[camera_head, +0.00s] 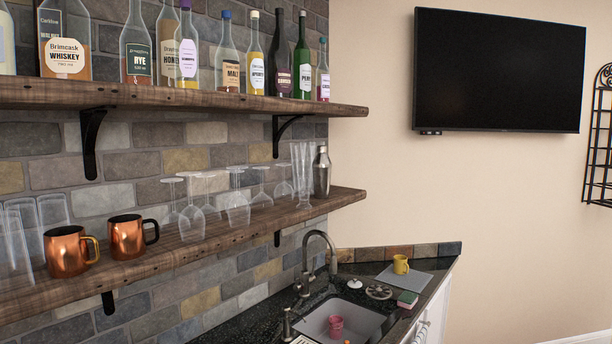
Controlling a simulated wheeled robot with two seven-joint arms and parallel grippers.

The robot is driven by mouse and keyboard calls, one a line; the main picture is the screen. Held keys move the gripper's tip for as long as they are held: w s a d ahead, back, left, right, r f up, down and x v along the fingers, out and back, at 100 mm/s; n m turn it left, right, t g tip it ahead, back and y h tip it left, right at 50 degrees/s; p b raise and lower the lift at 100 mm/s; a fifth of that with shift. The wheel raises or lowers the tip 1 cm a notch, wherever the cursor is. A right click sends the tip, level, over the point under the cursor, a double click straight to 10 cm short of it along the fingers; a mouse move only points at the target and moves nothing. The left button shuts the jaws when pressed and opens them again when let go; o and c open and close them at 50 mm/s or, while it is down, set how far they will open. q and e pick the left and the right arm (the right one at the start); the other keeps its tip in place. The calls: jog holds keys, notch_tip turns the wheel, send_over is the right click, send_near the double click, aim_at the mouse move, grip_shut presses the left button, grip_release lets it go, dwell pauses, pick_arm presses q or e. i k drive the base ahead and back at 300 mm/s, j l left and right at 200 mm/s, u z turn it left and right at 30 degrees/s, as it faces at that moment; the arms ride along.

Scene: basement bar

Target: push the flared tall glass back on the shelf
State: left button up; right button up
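The flared tall glass (303,178) is clear and stands upright near the right end of the lower wooden shelf (180,252). It is narrow at the bottom and widens toward the top. Its base is close to the shelf's front edge. Its clear outlines overlap, so I cannot tell whether a second glass stands behind it. A steel shaker (321,172) stands just to its right. Neither of my grippers is in view.
Stemmed glasses (237,207) stand left of the tall glass. Two copper mugs (127,237) and clear tumblers (20,240) are farther left. An upper shelf (200,99) holds bottles above. A sink (342,322) with a faucet (318,240) lies below.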

aim_at(303, 153)
jog(key=i+l+u, duration=0.2)
jog(key=u, duration=0.3)
jog(key=i+l+u, duration=0.15)
jog(key=l+u, duration=0.35)
jog(key=i+l+u, duration=0.1)
jog(key=l+u, duration=0.35)
jog(key=j, duration=0.15)
